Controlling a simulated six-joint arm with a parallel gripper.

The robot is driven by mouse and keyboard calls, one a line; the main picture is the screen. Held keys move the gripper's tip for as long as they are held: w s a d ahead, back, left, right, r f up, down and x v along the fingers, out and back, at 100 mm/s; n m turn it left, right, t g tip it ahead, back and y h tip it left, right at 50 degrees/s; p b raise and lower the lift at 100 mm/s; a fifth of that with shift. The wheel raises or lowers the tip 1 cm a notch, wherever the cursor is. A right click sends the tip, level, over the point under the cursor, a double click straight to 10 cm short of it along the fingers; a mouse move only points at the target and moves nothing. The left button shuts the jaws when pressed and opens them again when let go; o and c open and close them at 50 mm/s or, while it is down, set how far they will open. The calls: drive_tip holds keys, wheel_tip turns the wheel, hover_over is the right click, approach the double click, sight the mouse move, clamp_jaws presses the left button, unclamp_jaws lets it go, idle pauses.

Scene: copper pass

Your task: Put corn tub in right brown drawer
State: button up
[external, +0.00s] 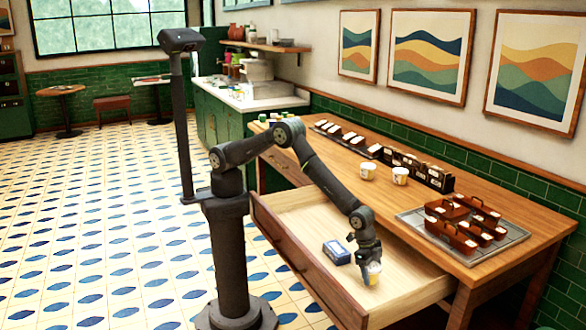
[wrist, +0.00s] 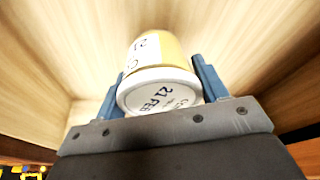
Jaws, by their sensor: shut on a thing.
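The tub with yellow contents (wrist: 160,48) and a white lid marked "21 FEB" sits between the blue fingers of my gripper (wrist: 158,72), which is shut on it. In the external view my gripper (external: 369,258) points down inside the open brown drawer (external: 310,212), with the tub (external: 374,272) low at its fingertips, near the drawer's right part. I cannot tell whether the tub touches the drawer floor. The word naming its contents is not readable.
A blue and white box (external: 336,252) lies in the drawer just left of my gripper. A grey tray (external: 480,235) with brown caddies is at the table's right. The drawer's left part is clear.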

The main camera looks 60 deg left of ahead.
sight(371, 278)
drive_tip(key=shift+f, duration=1.5)
drive_tip(key=shift+f, duration=0.2)
drive_tip(key=o, duration=1.1)
drive_tip(key=shift+r, duration=0.1)
drive_tip(key=v, duration=1.2)
drive_tip(key=shift+r, duration=0.15)
